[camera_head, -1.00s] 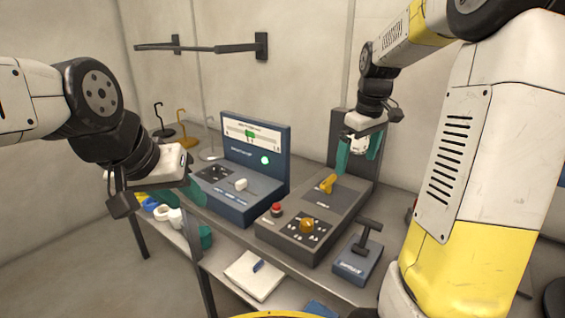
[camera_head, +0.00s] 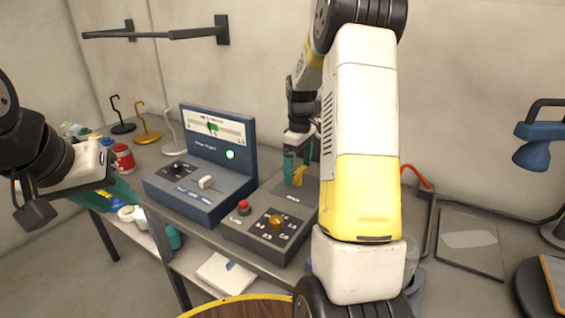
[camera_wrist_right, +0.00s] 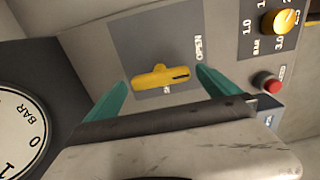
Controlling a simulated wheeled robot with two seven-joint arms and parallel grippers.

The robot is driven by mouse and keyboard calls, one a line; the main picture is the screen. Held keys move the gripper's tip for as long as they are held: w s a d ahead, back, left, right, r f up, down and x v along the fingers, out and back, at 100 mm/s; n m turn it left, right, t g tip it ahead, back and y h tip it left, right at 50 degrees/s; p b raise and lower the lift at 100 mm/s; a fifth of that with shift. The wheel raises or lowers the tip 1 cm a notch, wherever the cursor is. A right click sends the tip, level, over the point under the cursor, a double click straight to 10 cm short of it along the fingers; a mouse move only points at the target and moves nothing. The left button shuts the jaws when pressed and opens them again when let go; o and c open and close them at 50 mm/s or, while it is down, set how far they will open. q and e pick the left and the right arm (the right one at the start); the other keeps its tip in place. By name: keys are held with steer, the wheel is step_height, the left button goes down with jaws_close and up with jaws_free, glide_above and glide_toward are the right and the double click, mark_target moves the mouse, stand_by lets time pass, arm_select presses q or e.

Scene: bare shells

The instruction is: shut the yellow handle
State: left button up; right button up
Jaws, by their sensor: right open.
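The yellow handle (camera_head: 299,175) sits on the dark panel of the grey console (camera_head: 262,240), partly hidden by my right gripper (camera_head: 293,168). In the right wrist view the handle (camera_wrist_right: 160,77) lies between the teal fingers of that gripper (camera_wrist_right: 161,80), which are open, with a gap visible on each side. Its dark-slotted end points toward the side with the OPEN lettering (camera_wrist_right: 198,47). A second label below the handle is partly covered. My left gripper (camera_head: 118,190) is at the left, away from the console; its jaw gap is not clear.
The grey console also carries a red button (camera_head: 244,207) and a yellow knob (camera_head: 276,222). A blue console (camera_head: 205,190) with a green light stands left of it. A gauge (camera_wrist_right: 20,130) shows in the wrist view. Hooks and jars are at the left; a blue lamp (camera_head: 538,145) at the right.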

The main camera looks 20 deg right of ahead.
steer(key=shift+f, duration=0.1)
steer(key=c, duration=1.3)
steer(key=shift+m, duration=0.3)
steer(key=m, duration=0.3)
steer(key=shift+m, duration=0.4)
steer(key=m, duration=0.4)
steer(key=shift+m, duration=0.3)
steer(key=m, duration=0.4)
steer(key=shift+m, duration=2.5)
